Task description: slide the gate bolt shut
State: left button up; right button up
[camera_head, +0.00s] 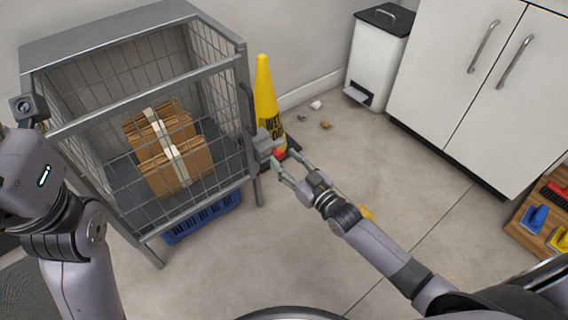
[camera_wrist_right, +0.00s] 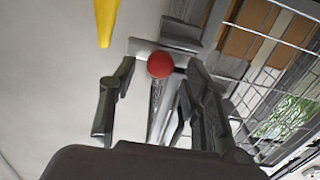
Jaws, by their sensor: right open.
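The mesh cage (camera_head: 130,35) stands at the left with its wire gate (camera_head: 222,125) facing me. A grey bolt housing (camera_head: 263,142) sits at the cage's right front post, with a red knob (camera_head: 278,153) on the bolt. My right gripper (camera_head: 285,161) is open, with its fingertips close around the knob. In the right wrist view, the red knob (camera_wrist_right: 160,65) lies between the two spread fingers, with a gap on each side. The grey bolt mount (camera_wrist_right: 183,34) shows behind it. My left arm is at the left edge; its fingers are not visible.
Cardboard boxes (camera_head: 177,170) sit in the cage, and a blue crate (camera_head: 203,218) is under it. A yellow wet-floor cone (camera_head: 264,90) stands just behind the bolt. A white bin (camera_head: 376,55) and cabinet (camera_head: 470,85) line the back. The floor at centre right is mostly clear.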

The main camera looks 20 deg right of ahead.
jog(key=shift+w+a, duration=0.25)
jog(key=shift+w, duration=0.45)
jog(key=shift+c, duration=0.4)
grip_shut()
